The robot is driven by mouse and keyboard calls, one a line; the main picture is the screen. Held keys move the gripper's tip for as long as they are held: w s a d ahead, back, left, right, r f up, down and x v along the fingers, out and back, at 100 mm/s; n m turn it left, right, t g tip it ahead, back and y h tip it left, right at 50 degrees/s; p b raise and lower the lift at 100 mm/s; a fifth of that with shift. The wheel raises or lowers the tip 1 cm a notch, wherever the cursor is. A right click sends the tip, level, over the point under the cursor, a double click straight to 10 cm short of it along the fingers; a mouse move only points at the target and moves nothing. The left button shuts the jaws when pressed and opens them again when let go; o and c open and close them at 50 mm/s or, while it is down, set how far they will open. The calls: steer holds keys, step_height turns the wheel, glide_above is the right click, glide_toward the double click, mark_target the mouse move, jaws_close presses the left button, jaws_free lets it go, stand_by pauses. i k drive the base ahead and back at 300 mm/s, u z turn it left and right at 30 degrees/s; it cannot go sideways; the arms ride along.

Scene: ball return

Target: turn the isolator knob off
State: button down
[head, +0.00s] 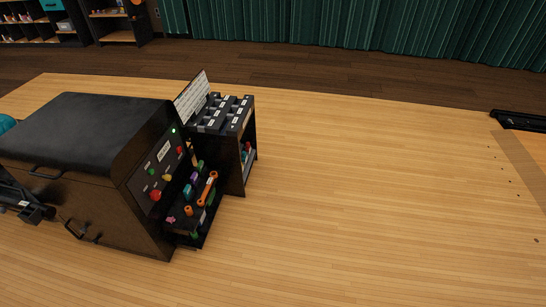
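The control panel (158,168) is on the right end of a black cabinet, at the left of the head view. It carries a large red round control (155,195), a yellow one (167,178), a smaller red one (179,150) and a green one (151,171). A green light (173,131) glows near its top. The labels are too small to read. I cannot tell which control is the isolator knob or how it is turned. My gripper is not in view.
The black cabinet (95,120) has a dark padded top. A low tray (180,222) with orange, purple and green items sits against the panel's foot. A shelf unit (248,150) stands beside it. The wooden floor (370,210) to the right is clear.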

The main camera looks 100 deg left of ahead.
mark_target(155, 196)
steer(key=u, duration=4)
steer(key=k, duration=0.6)
steer(key=u, duration=0.6)
steer(key=i, duration=1.7)
steer(key=z, duration=0.45)
